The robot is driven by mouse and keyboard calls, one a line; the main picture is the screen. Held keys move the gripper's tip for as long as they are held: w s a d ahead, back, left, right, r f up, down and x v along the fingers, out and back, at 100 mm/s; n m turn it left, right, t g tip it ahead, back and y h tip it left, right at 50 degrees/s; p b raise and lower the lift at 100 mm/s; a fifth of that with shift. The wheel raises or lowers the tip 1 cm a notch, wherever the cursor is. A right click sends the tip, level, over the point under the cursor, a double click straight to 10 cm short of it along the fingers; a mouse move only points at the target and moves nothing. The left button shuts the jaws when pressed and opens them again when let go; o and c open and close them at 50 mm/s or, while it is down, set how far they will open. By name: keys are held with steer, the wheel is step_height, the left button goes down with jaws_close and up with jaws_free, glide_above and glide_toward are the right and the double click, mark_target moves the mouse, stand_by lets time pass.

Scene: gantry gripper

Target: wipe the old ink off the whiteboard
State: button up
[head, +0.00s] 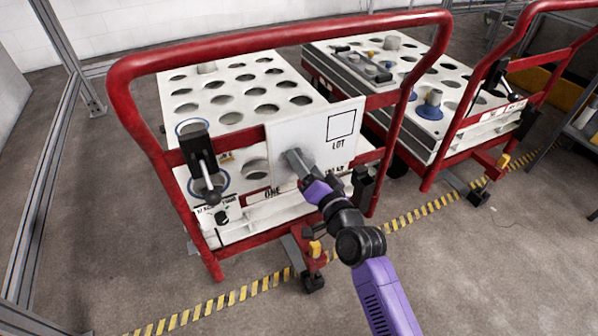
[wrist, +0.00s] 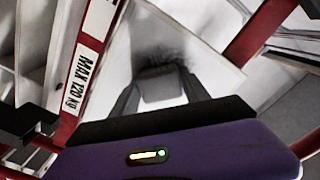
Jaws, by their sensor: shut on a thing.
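The whiteboard (head: 289,128) is a white panel on the rear of the near red cart, with a black square outline and the word "LOT" on its right part. My gripper (head: 298,163) is in front of its lower left part. In the wrist view the gripper (wrist: 160,92) is shut on a dark grey block, seemingly the eraser (wrist: 160,84), against or very close to the board; contact is unclear. A dark, smudgy ink patch (wrist: 160,53) shows on the board just beyond the block. The gripper and block hide part of the board.
The red cart frame (head: 270,38) arches around the board. A black lever clamp (head: 203,160) is left of it. A white deck with round holes (head: 235,90) lies behind. A second cart (head: 440,75) stands at right. Yellow-black floor tape (head: 235,296) runs below.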

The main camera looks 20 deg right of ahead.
mark_target(307, 147)
steer(key=shift+d+b, duration=0.35)
steer(key=shift+d, duration=0.2)
steer(key=shift+d+f+b, duration=0.1)
steer(key=shift+d+b, duration=0.75)
steer(key=shift+b, duration=0.1)
steer(key=shift+d+b, duration=0.45)
steer(key=shift+d, duration=0.15)
steer(key=shift+w+r+p, duration=0.1)
steer(key=shift+r+p, duration=0.8)
steer(key=shift+r, duration=0.25)
steer(key=shift+a+r+p, duration=0.15)
steer(key=shift+a+p, duration=0.65)
steer(key=shift+a, duration=0.05)
steer(key=shift+a+f+p, duration=0.2)
steer(key=shift+a+p, duration=0.5)
steer(key=shift+a, duration=0.15)
steer(key=a+p, duration=0.1)
steer(key=p, duration=0.1)
steer(key=shift+a+r+p, duration=0.1)
steer(key=shift+a+p, duration=0.2)
steer(key=shift+a, duration=0.1)
steer(key=shift+a+f+p, duration=0.2)
steer(key=shift+a+p, duration=0.3)
steer(key=shift+p, duration=0.1)
